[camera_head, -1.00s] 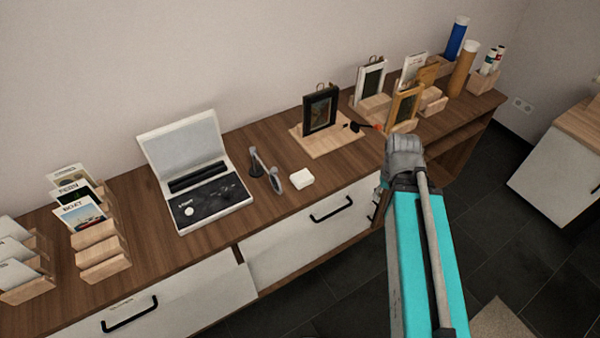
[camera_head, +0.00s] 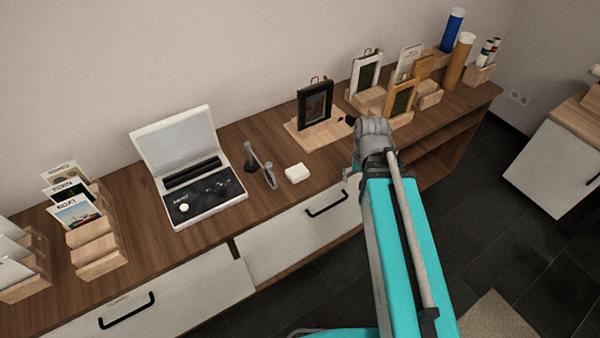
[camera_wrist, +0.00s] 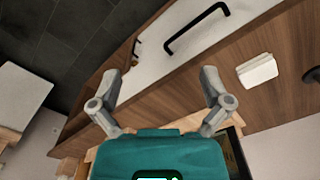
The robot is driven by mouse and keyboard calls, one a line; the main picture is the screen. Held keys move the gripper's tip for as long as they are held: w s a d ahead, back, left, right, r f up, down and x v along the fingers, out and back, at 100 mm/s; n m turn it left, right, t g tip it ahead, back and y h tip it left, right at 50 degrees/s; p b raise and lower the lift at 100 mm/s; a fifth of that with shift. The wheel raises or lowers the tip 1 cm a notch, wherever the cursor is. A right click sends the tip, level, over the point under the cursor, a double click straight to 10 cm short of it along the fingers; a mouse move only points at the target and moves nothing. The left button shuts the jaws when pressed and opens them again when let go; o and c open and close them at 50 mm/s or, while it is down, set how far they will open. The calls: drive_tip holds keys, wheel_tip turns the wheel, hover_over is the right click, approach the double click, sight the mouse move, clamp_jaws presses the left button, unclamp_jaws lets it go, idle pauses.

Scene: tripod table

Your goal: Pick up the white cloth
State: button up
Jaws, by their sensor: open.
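The white cloth (camera_head: 297,173) is a small folded square lying flat on the wooden sideboard top (camera_head: 330,164), near its front edge. It also shows in the wrist view (camera_wrist: 257,71), right of my gripper (camera_wrist: 161,76). My gripper's two grey fingers are spread wide with nothing between them. The cloth is apart from the fingers. In the head view my teal arm reaches toward the sideboard to the right of the cloth, and I cannot clearly make out the fingers there.
A dark stand with a grey loop (camera_head: 262,170) is close left of the cloth, beside an open white case (camera_head: 200,185). A black picture frame (camera_head: 315,104) on a wooden base stands behind. White drawers with a black handle (camera_head: 327,199) are below the front edge.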

drive_tip(key=w+a+r+m+p, duration=0.1)
drive_tip(key=w+a+m, duration=0.4)
drive_tip(key=a, duration=0.4)
drive_tip(key=w+a+r+m+p, duration=0.1)
drive_tip(key=w+a+m, duration=0.4)
drive_tip(key=a, duration=0.5)
drive_tip(key=shift+w+r, duration=0.3)
drive_tip(key=shift+w, duration=0.6)
drive_tip(key=shift+f, duration=0.1)
drive_tip(key=b, duration=0.8)
hover_over(297, 170)
drive_tip(key=f, duration=0.8)
drive_tip(key=shift+a+f, duration=0.15)
drive_tip(key=shift+a, duration=0.05)
drive_tip(key=shift+s, duration=0.1)
drive_tip(key=shift+f, duration=0.15)
drive_tip(key=f+b, duration=0.3)
drive_tip(key=shift+d+f+b, duration=0.2)
drive_tip(key=shift+d+b, duration=0.05)
drive_tip(key=shift+b, duration=0.15)
drive_tip(key=shift+f+b, duration=0.8)
